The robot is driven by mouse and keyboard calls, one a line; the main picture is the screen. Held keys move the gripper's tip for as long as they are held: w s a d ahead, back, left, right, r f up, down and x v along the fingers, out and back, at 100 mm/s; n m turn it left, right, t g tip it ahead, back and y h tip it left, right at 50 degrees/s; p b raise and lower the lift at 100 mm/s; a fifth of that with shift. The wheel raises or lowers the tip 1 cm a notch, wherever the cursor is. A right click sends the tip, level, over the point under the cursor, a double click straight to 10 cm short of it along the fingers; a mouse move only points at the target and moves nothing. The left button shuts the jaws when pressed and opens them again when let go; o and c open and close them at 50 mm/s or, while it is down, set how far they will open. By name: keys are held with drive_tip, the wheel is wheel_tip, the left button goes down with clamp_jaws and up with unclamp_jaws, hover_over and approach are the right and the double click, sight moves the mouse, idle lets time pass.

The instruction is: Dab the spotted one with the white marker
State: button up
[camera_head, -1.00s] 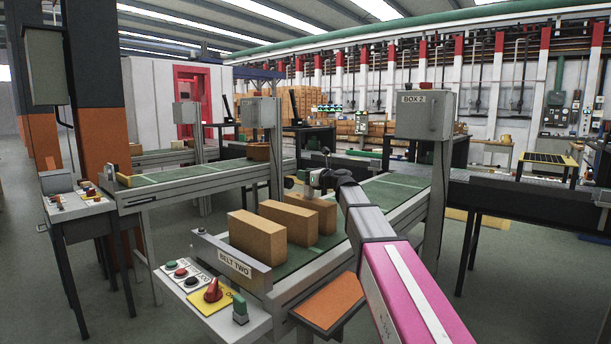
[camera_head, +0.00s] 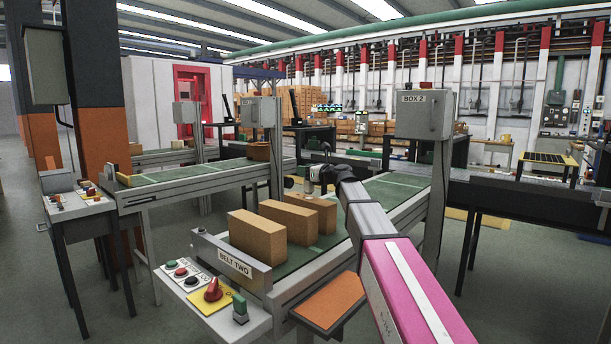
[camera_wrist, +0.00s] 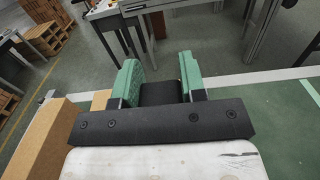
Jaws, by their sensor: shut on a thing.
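Three tan bricks stand in a row on the green belt (camera_head: 308,262) marked BELT TWO: a near brick (camera_head: 256,237), a middle brick (camera_head: 288,221) and a far brick (camera_head: 315,210). I cannot make out spots on any of them. My gripper (camera_head: 297,183) is above the belt, just beyond the far brick. In the wrist view its green finger pads (camera_wrist: 162,82) stand apart with a dark thing (camera_wrist: 160,93) between them. I cannot identify this thing, and no white marker shows clearly. A tan brick (camera_wrist: 45,135) stands at the left there.
A grey post with a BOX 2 cabinet (camera_head: 426,115) rises right of the belt. A control panel (camera_head: 215,300) is at the near end. Another belt (camera_head: 190,174) with a brown brick (camera_head: 258,151) lies behind left. The belt's far right part is clear.

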drive_tip(key=shift+r, duration=2.65)
